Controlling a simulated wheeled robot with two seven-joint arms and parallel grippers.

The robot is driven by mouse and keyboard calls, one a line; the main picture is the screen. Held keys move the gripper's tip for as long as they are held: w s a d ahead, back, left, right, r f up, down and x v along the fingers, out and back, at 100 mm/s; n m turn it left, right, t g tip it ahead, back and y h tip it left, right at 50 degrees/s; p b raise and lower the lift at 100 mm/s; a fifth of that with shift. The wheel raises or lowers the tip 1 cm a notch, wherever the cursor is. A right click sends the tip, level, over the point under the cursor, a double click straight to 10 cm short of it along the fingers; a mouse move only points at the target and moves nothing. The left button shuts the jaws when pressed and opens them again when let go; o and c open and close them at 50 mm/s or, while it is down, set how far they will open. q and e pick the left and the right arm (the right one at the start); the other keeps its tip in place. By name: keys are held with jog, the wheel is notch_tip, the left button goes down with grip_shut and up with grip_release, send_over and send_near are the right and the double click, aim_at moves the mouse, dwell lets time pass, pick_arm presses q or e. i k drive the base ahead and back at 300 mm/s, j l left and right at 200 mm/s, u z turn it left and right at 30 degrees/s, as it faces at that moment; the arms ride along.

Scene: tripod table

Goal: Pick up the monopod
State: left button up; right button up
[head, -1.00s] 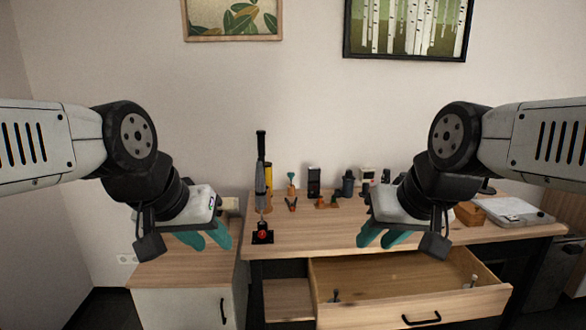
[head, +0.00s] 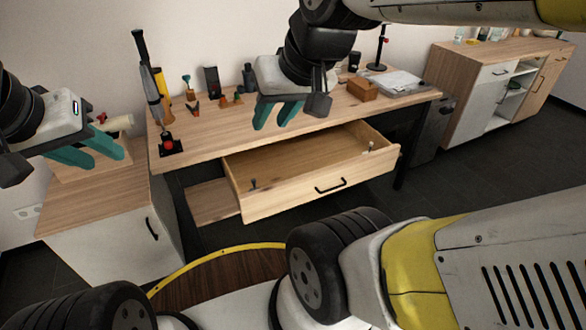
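The monopod (head: 151,88) is the tall grey and black pole with a red-buttoned dark base. It stands on the left end of the wooden desk (head: 196,146) and leans slightly in the tilted head view. My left gripper (head: 88,152) is to its left, over the low cabinet, apart from the monopod, with its teal fingers spread and nothing between them. My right gripper (head: 277,114) is to its right, in front of the desk's middle, with its teal fingers apart and empty. Nothing covers the monopod.
The desk drawer (head: 290,187) is pulled out. Small items stand along the desk's back, including a black box (head: 211,80) and a dark bottle (head: 249,76). A wooden block (head: 362,89) lies to the right. The low cabinet (head: 95,200) adjoins the desk's left side.

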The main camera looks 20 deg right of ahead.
aim_at(138, 35)
jog(key=i+j+u, duration=0.15)
jog(key=i+j, duration=0.65)
jog(key=i+j+u, duration=0.1)
jog(key=i+j, duration=0.65)
jog(key=i, duration=0.1)
